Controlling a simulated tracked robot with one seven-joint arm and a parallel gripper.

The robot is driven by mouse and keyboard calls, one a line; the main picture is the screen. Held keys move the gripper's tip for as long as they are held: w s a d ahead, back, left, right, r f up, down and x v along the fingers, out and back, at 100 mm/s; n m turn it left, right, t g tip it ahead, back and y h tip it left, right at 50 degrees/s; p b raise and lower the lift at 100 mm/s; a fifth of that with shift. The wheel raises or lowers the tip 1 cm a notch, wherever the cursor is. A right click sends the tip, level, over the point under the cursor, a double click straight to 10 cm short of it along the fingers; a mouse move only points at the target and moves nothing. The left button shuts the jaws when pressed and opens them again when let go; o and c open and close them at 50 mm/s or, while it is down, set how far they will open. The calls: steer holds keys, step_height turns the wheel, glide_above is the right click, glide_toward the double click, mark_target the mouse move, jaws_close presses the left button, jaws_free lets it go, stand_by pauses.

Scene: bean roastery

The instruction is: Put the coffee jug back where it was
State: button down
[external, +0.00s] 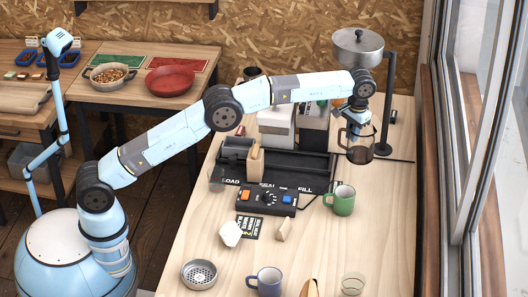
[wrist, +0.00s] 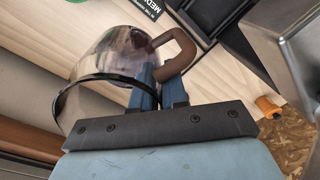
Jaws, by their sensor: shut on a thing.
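The coffee jug (external: 360,151) is a clear glass vessel with a dark band and a brown handle. It hangs at the end of my arm, at the right side of the table, near the grinder stand. In the wrist view the jug (wrist: 120,58) is tilted in the picture, with its handle (wrist: 178,48) beside the fingers. My gripper (wrist: 155,85) is shut on the jug near its handle. My gripper (external: 360,124) points down in the external view. Whether the jug's bottom touches the table I cannot tell.
A grinder with a steel hopper (external: 358,42) on a dark post (external: 388,105) stands just behind the jug. A black sealing station (external: 285,172), a green mug (external: 341,200), a blue mug (external: 267,281) and a strainer bowl (external: 199,273) are on the table (external: 385,225). The right front is mostly clear.

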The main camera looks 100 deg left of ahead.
steer(key=shift+r, duration=2.4)
steer(key=s+d+r+m, duration=0.2)
steer(key=d+m, duration=0.5)
steer(key=d, duration=1.2)
steer(key=s+d+f+m+t, duration=0.1)
steer(key=s+d+f+m, duration=0.1)
steer(key=s+d+m, duration=0.95)
steer(key=shift+w+d+f+n+y, duration=0.1)
steer(key=shift+w+d+f+n, duration=0.7)
steer(key=shift+w+f, duration=1.8)
steer(key=shift+w+d+f+n+y, duration=0.1)
steer(key=shift+w+d+f+n, duration=0.25)
steer(key=shift+w+d+f, duration=2.05)
steer(key=shift+w+a+f+n+y, duration=0.1)
steer(key=shift+w+a+f+n, duration=0.4)
steer(key=shift+w+f, duration=2.25)
